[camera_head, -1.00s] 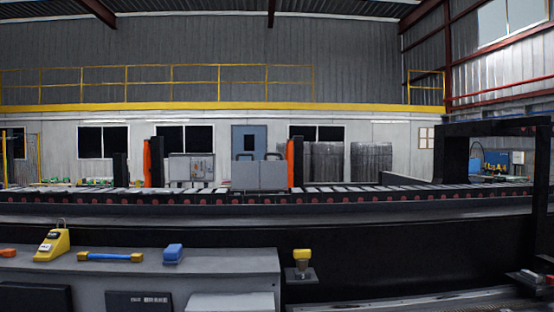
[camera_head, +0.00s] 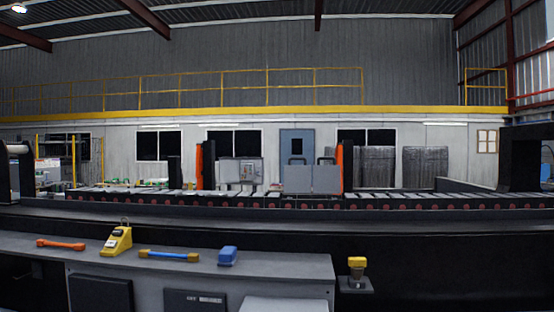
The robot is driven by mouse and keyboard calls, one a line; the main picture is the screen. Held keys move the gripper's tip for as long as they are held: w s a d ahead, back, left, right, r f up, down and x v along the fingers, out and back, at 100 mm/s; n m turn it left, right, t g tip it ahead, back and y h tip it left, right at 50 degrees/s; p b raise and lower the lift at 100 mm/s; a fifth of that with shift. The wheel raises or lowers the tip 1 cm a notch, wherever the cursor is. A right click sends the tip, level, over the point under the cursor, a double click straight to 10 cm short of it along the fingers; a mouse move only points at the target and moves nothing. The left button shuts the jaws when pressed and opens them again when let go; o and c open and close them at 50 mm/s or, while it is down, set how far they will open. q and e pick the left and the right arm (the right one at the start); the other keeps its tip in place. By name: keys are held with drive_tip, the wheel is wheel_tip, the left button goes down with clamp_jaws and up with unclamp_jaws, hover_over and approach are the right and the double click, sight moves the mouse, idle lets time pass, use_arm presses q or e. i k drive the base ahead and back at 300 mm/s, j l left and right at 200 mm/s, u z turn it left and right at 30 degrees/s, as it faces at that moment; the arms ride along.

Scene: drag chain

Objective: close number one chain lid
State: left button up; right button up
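A long dark conveyor-like line (camera_head: 440,203) runs across the view, with a row of light slats on top and dark red round parts along its side. I cannot tell which part is the number one chain lid. Two grey panels (camera_head: 312,179) with dark handles stand upright on the line, beside an orange post (camera_head: 348,165). A grey box with controls (camera_head: 240,171) stands to their left, near another orange post (camera_head: 199,165). Neither of my grippers is in view.
A grey workbench (camera_head: 290,268) in front holds an orange tool (camera_head: 61,244), a yellow device (camera_head: 117,241), a blue-and-yellow bar (camera_head: 169,256) and a blue block (camera_head: 228,256). A yellow-topped post (camera_head: 356,266) stands right of it. A black frame (camera_head: 518,160) rises at right.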

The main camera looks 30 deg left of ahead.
sight(327, 178)
drive_tip(key=i+j+u, duration=0.15)
drive_tip(key=j+u, duration=0.25)
drive_tip(key=i+j+u, duration=0.2)
drive_tip(key=u, duration=0.2)
drive_tip(key=i+j+u, duration=0.2)
drive_tip(key=u, duration=0.2)
